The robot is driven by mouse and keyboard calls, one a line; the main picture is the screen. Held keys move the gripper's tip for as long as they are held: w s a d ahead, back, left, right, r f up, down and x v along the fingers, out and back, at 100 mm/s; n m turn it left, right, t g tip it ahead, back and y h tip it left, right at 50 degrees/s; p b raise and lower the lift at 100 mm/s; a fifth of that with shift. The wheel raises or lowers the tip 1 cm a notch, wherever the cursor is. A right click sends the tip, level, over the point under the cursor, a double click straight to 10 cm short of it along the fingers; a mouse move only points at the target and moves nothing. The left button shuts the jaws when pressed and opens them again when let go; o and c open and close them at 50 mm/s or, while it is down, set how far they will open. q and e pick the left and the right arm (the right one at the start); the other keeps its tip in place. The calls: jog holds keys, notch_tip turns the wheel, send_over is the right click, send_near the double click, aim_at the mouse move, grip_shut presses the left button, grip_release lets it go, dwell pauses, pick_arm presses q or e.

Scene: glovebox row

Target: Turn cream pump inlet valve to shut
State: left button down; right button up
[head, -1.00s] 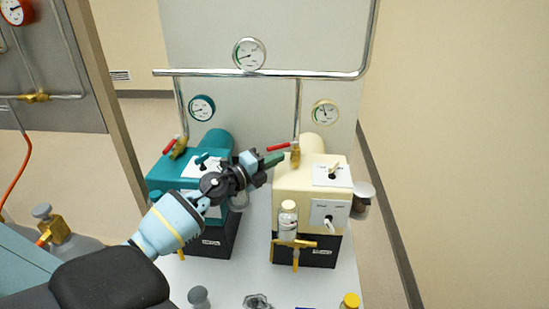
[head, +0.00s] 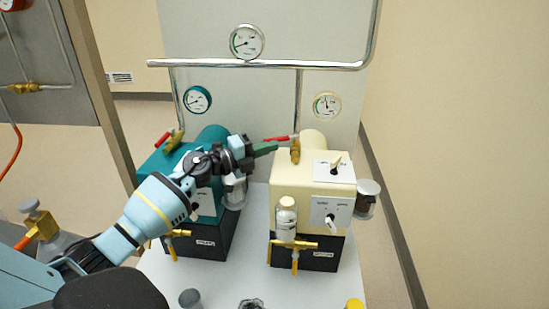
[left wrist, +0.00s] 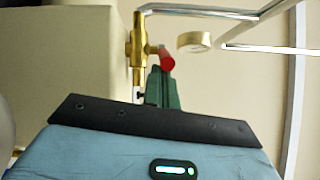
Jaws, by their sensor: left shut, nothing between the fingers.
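The cream pump (head: 312,178) stands at the right of the bench. A brass valve (head: 295,151) at its top back, under a vertical pipe, has a red lever (head: 276,139) pointing left and roughly level. My left gripper (head: 266,148) is shut and empty, its green fingertips just below the lever in the head view. In the left wrist view the fingertips (left wrist: 161,88) are just below the end of the red lever (left wrist: 167,60), with the brass valve (left wrist: 138,50) beside it. I cannot tell whether they touch. My right gripper is not in view.
A teal pump (head: 213,225) with its own red lever (head: 163,141) stands left, partly behind my left arm. A bottle (head: 286,220) and lower brass fitting (head: 295,245) are at the cream pump's front. A horizontal pipe (head: 215,64) runs above.

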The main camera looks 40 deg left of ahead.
pick_arm(q)
jog(key=shift+w+a+r, duration=0.1)
jog(key=shift+w+a, duration=0.2)
jog(key=shift+a, duration=0.2)
jog(key=shift+w+a+r, duration=0.1)
jog(key=shift+w+a, duration=0.15)
jog(key=shift+a, duration=0.25)
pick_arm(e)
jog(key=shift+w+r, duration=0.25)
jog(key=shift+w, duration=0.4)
